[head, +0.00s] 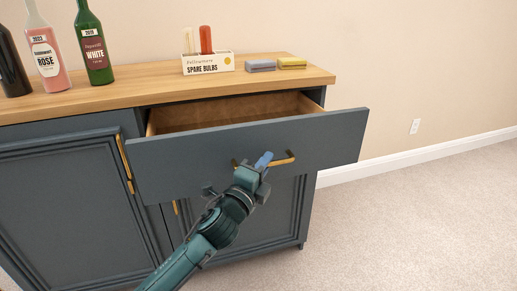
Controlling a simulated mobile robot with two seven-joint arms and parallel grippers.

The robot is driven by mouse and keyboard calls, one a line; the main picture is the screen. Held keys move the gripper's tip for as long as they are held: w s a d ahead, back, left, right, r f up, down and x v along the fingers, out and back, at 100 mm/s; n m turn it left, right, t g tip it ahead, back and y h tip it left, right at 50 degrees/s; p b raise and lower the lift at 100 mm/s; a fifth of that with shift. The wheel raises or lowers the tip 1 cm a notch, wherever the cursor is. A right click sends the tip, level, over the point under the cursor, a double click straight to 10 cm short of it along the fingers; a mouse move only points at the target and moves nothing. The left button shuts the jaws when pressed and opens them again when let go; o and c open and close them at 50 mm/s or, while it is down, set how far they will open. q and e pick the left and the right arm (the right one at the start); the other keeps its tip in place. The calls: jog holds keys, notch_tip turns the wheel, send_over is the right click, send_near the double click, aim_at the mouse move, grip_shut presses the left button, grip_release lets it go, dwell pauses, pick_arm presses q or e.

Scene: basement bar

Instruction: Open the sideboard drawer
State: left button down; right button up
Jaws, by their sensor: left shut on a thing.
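The blue-grey sideboard (72,200) with a light wood top stands at the left and middle of the head view. Its drawer (320,142) at the upper right is pulled well out, and the wooden inside (220,112) shows; the part of it that I can see looks empty. A brass bar handle (285,160) is on the drawer front. My left gripper (261,163) is shut on this handle near its middle and hides part of it. My right gripper is not in view.
Carpet (420,220) is clear at the right.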

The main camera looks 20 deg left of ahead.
pick_arm(q)
jog(key=shift+s+d, duration=0.55)
jog(key=shift+s, duration=0.25)
jog(key=shift+s+d, duration=0.5)
jog(key=shift+s, duration=0.3)
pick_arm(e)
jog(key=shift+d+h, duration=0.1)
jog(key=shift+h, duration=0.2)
pick_arm(q)
jog(key=c, duration=1.5)
grip_release()
jog(key=v, duration=1.3)
jog(key=shift+s+p, duration=0.1)
jog(key=shift+p, duration=0.2)
